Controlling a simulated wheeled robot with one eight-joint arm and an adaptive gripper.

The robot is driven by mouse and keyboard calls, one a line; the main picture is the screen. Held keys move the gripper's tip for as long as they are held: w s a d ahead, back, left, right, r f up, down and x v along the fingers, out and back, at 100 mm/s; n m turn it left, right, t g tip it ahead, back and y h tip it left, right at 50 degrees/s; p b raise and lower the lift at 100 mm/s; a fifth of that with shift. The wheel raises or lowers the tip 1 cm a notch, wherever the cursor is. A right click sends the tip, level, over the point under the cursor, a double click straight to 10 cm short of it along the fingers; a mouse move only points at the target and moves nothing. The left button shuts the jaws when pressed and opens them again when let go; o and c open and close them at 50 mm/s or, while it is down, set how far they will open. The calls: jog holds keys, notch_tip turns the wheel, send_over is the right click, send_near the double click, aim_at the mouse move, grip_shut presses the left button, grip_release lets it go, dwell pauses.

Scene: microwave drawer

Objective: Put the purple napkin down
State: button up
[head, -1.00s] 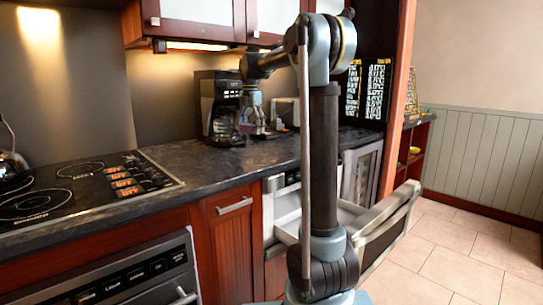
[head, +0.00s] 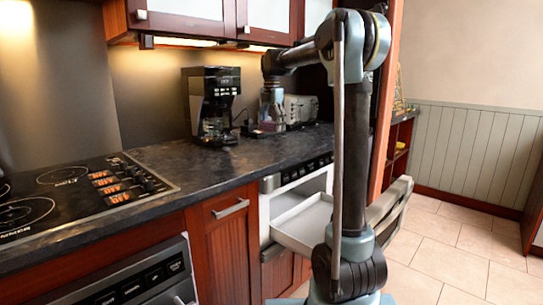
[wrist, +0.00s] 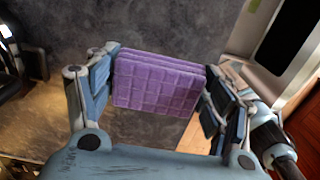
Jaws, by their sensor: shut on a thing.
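The purple napkin (wrist: 155,84), a folded stack with a grid pattern, is held between the two fingers of my gripper (wrist: 158,72) in the wrist view. The fingers press on it from the left and right sides. In the head view my gripper (head: 271,122) is over the dark countertop (head: 165,158), between the coffee maker and the toaster. There the napkin is only a small pinkish patch at the fingertips. I cannot tell whether it touches the counter.
The black coffee maker (head: 211,104) stands left of my gripper, and the toaster (head: 300,108) is close on its right. The microwave drawer (head: 303,222) is pulled open below the counter. A cooktop (head: 75,190) lies at left. The counter between cooktop and coffee maker is clear.

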aim_at(272, 152)
jog(key=shift+f, duration=5)
jog(key=o, duration=1.4)
notch_tip(272, 152, up, 12)
jog(key=shift+r, duration=0.1)
